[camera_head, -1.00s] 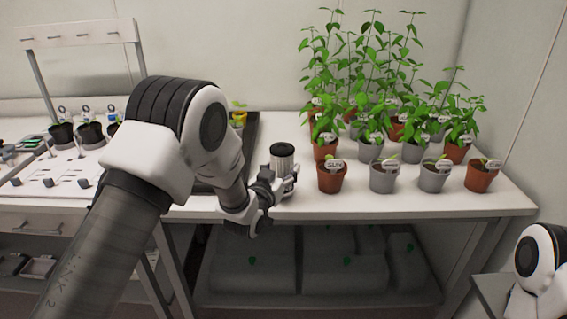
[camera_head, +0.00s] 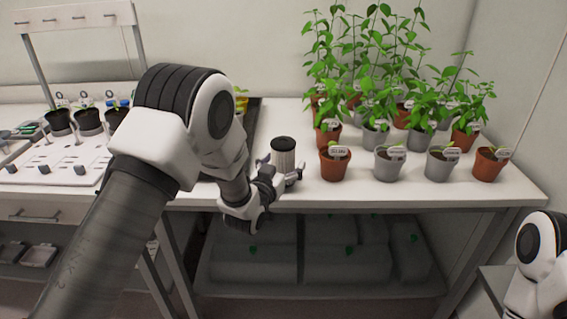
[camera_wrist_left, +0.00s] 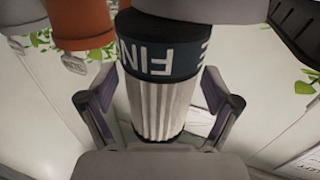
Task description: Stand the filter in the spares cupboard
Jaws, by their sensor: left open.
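The filter (camera_head: 284,157) is a pale ribbed cylinder with a dark cap, upright at the front edge of the white bench. In the left wrist view the filter (camera_wrist_left: 158,103) shows its ribbed body and a dark band with white lettering. My left gripper (camera_head: 280,171) is at the filter, with its open fingers on either side of it. In the left wrist view I see small gaps beside the filter near the fingers; contact is hard to judge. My right gripper is out of view. I cannot make out a spares cupboard.
A terracotta pot (camera_head: 334,164) and a grey pot (camera_head: 389,165) stand right of the filter, with several plants behind. A dark tray (camera_head: 251,128) lies left of it, partly behind my arm. Below, a shelf holds covered grey bins (camera_head: 345,262).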

